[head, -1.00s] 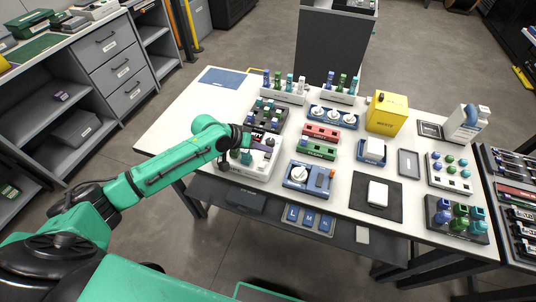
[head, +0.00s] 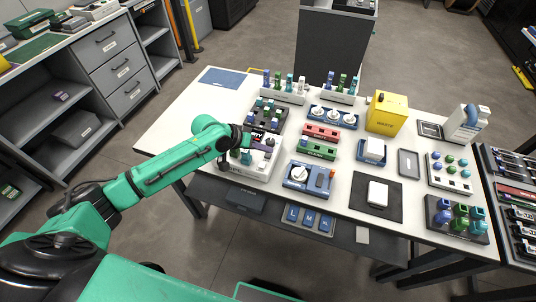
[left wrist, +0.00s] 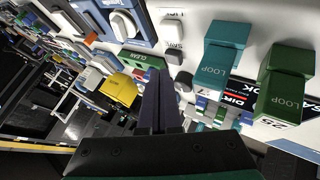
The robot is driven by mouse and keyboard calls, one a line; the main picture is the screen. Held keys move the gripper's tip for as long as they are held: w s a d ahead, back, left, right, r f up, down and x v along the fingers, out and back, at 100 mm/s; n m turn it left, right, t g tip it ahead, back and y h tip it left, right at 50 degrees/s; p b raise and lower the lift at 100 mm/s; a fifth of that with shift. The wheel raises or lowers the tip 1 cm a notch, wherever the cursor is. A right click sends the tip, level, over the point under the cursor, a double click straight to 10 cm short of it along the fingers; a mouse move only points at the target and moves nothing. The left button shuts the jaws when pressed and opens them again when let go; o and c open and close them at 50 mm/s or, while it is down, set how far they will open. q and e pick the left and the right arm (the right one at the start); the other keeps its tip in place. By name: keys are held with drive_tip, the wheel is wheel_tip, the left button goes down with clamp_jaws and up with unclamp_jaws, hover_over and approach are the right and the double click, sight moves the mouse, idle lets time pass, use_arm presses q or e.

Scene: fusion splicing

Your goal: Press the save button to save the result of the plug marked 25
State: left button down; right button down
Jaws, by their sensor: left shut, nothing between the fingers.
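My left gripper (left wrist: 160,100) is shut and empty, its dark fingers pointing at the white device. In the left wrist view a green plug (left wrist: 285,85) labelled LOOP stands at the right, with the mark 25 by its base. A teal plug (left wrist: 222,60) labelled LOOP stands left of it. Several buttons sit in a row near my fingertips, among them a white button (left wrist: 170,31) beside a SAVE label and a dark grey button (left wrist: 183,81). In the head view the white device (head: 250,174) is at the table's front left, with my wrist over it. Whether my fingertips touch a button cannot be told.
A blue device with a round white knob (head: 298,175) stands right of the white device. Red (head: 321,134) and green (head: 316,150) blocks stand behind it. A yellow waste box (head: 387,113) is at the back right. The table's back left holds a flat blue mat (head: 222,78).

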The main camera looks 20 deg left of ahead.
sight(265, 156)
use_arm(q)
drive_tip(key=shift+f, duration=0.4)
drive_tip(key=shift+f, duration=0.5)
idle(0.6)
drive_tip(key=shift+r+p, duration=0.75)
drive_tip(key=shift+r, duration=0.15)
wheel_tip(265, 156, up, 5)
drive_tip(key=p, duration=0.5)
drive_tip(key=shift+r, duration=0.15)
